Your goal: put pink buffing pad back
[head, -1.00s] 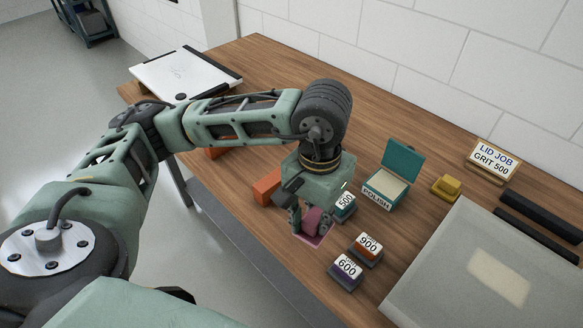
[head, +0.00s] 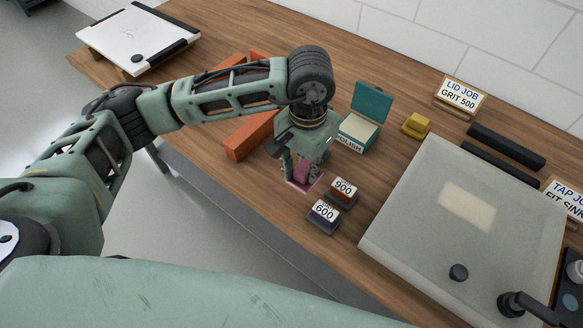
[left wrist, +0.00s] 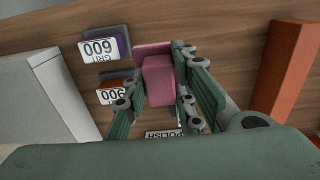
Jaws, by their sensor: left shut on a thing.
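My left gripper (head: 300,178) points down at the workbench and is shut on the pink buffing pad (head: 303,168). The pad also shows between the fingers in the left wrist view (left wrist: 158,80). My right gripper is not in view.
Blocks marked 900 (head: 342,190) and 600 (head: 323,216) stand close to the right. The open teal POLISH box (head: 349,144) is behind. An orange bar (head: 250,137) lies to the left. A large pale translucent lid (head: 430,225) fills the right.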

